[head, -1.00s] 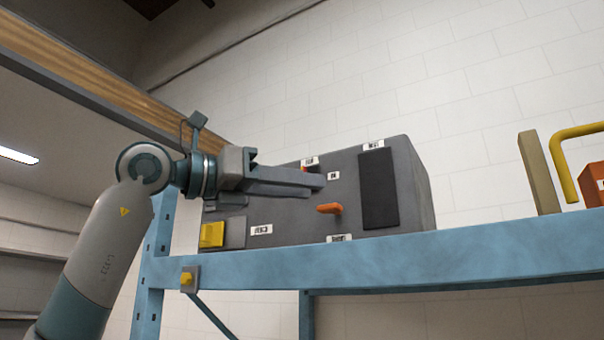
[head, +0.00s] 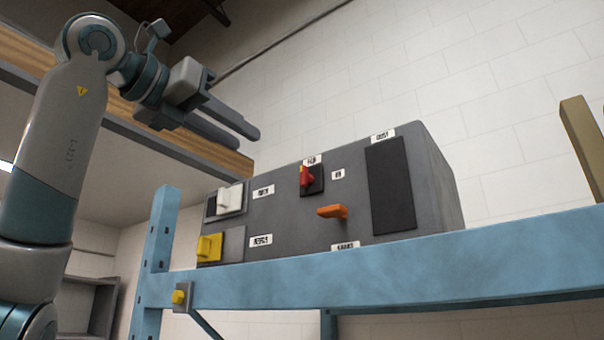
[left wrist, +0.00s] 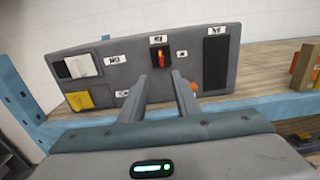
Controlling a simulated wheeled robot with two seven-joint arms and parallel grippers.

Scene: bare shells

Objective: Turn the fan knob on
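A grey control box (head: 285,220) stands on a blue shelf. A red knob (head: 306,177) on a dark plate sits near the top middle of its face, under a white label that seems to read FAN. The knob's handle looks roughly upright. A small label (head: 338,175), perhaps ON, is to its right. My left gripper (head: 246,141) is up and left of the box, clear of the knob, empty, with its fingers apart. In the left wrist view, the knob (left wrist: 160,58) shows beyond and between the open fingertips. My right gripper is not in view.
The box also carries a white switch (head: 230,199), a yellow switch (head: 209,247), an orange lever (head: 333,211) and a dark panel (head: 390,185). The blue shelf beam (head: 400,263) runs along the front. A wooden piece (head: 582,140) stands at right.

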